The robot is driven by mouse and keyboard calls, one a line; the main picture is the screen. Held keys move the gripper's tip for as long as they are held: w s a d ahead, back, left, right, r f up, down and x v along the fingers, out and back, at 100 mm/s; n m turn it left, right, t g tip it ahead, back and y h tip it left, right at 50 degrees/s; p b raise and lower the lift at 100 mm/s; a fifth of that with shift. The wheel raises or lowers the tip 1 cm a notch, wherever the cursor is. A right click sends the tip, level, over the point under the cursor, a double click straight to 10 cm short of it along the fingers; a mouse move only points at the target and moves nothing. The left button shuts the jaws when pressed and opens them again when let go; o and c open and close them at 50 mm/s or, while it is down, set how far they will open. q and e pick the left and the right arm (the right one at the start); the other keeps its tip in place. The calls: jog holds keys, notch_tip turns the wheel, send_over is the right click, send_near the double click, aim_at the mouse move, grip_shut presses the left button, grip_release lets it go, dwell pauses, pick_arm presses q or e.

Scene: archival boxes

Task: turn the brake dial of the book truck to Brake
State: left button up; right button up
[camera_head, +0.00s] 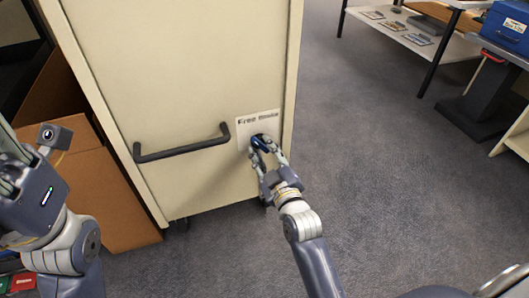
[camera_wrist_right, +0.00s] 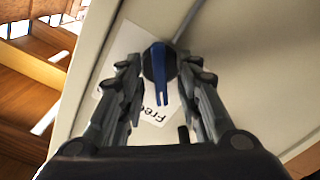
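The book truck (camera_head: 185,75) is a tall cream cabinet with a black handle (camera_head: 182,147) across its end panel. A pale label plate (camera_head: 246,127) at the panel's right edge reads "Free" on the left and a blurred word on the right. The brake dial (camera_head: 261,142) is a dark round knob with a blue bar; the bar seems to lean toward "Free". The dial also shows in the right wrist view (camera_wrist_right: 159,68). My right gripper (camera_head: 267,151) has its fingers apart, one on each side of the dial; contact is unclear. My left gripper (camera_head: 12,172) is partly cut off at the left edge.
Brown cardboard boxes (camera_head: 103,190) stand left of the truck. A white-topped table (camera_head: 415,38) and a blue box (camera_head: 507,27) on a dark stand are at the upper right. The grey carpet (camera_head: 385,150) right of the truck is clear.

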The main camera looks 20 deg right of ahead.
grip_shut()
